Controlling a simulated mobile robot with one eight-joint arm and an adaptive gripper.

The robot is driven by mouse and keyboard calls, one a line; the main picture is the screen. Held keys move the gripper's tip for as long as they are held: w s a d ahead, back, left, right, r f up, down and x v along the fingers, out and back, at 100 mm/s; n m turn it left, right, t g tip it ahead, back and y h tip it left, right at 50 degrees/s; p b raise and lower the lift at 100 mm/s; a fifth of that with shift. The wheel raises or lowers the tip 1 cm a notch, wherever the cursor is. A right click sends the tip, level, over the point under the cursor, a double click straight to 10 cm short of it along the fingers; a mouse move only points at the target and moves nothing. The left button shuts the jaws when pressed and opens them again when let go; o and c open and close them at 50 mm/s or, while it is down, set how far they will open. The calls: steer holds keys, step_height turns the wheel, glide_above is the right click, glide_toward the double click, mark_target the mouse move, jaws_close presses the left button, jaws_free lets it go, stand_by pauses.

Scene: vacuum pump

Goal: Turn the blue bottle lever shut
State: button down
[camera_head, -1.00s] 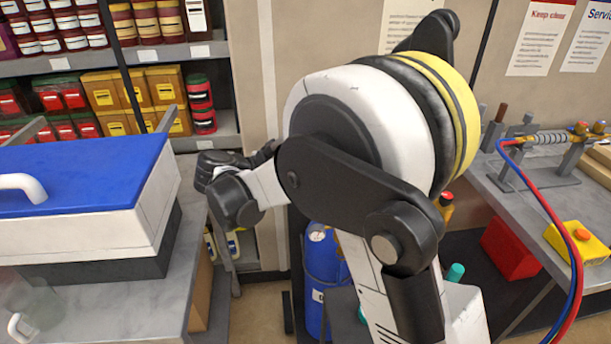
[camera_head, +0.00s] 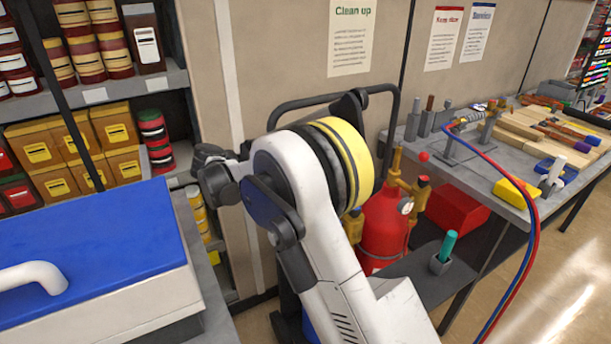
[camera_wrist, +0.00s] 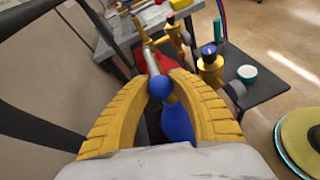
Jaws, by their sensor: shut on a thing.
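In the wrist view my gripper (camera_wrist: 153,78) has its two yellow ribbed fingers closed around the blue ball knob (camera_wrist: 160,88) of the lever. A pale lever rod (camera_wrist: 150,60) runs up from the knob. The blue bottle (camera_wrist: 177,123) shows below the knob, between the fingers. In the head view my arm hides my gripper and the lever. Only a sliver of the blue bottle (camera_head: 310,329) shows there at the bottom.
A red bottle (camera_head: 385,222) with brass fittings and a red knob (camera_head: 424,157) stands right of my arm. A dark shelf (camera_head: 425,290) holds a teal-topped item. A workbench (camera_head: 475,170) stands at right, a blue-lidded box (camera_head: 110,225) at left. Open floor lies right.

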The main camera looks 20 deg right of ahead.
steer(key=shift+r, duration=0.1)
stand_by(0.3)
steer(key=c, duration=1.1)
jaws_free()
steer(key=shift+w+a, duration=0.1)
steer(key=v, duration=0.7)
steer(key=shift+a+r, duration=0.1)
steer(key=shift+a, duration=0.1)
